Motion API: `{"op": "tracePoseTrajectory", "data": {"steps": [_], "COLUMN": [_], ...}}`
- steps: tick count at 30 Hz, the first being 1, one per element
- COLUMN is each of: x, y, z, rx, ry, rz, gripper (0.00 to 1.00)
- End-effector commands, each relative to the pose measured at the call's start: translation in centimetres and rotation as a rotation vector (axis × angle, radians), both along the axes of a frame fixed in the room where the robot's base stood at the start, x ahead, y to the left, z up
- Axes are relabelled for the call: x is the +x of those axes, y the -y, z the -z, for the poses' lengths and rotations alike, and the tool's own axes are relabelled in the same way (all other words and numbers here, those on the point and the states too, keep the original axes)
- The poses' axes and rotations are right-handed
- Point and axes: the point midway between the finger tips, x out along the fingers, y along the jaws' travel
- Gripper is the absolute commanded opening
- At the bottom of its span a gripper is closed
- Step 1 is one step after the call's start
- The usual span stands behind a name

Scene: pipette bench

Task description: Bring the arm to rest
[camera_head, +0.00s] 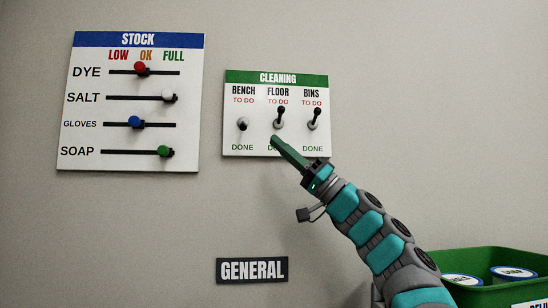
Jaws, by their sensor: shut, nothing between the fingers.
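My gripper (275,141) is shut and empty. Its dark green fingers point up and left, in front of the lower part of the cleaning board (235,150), just below the floor switch (280,117). I cannot tell whether the fingertips touch the board. My teal and grey arm reaches in from the lower right. The bench switch (242,124) has its lever low or toward me. The floor switch and the bins switch (314,117) have their levers pointing up toward TO DO. The fingers partly hide the DONE label under the floor switch.
A stock board (85,155) with several slider knobs hangs on the wall at the left. A GENERAL sign (252,270) is below. A green bin (490,260) with round labelled lids stands at the lower right. The wall between boards and sign is bare.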

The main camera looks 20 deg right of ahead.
Motion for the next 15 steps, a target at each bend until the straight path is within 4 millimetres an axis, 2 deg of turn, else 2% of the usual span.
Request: {"op": "tracePoseTrajectory", "data": {"steps": [8, 11, 15], "x": [-0.2, -1.2, -3.7], "y": [-0.6, -2.7, -8.3], "z": [-0.1, -0.5, -0.5], "rx": [-0.011, -0.051, -0.168], "ry": [-0.003, -0.015, -0.057], "rz": [-0.01, -0.047, -0.129], "gripper": [0.0, 0.0, 0.0]}}
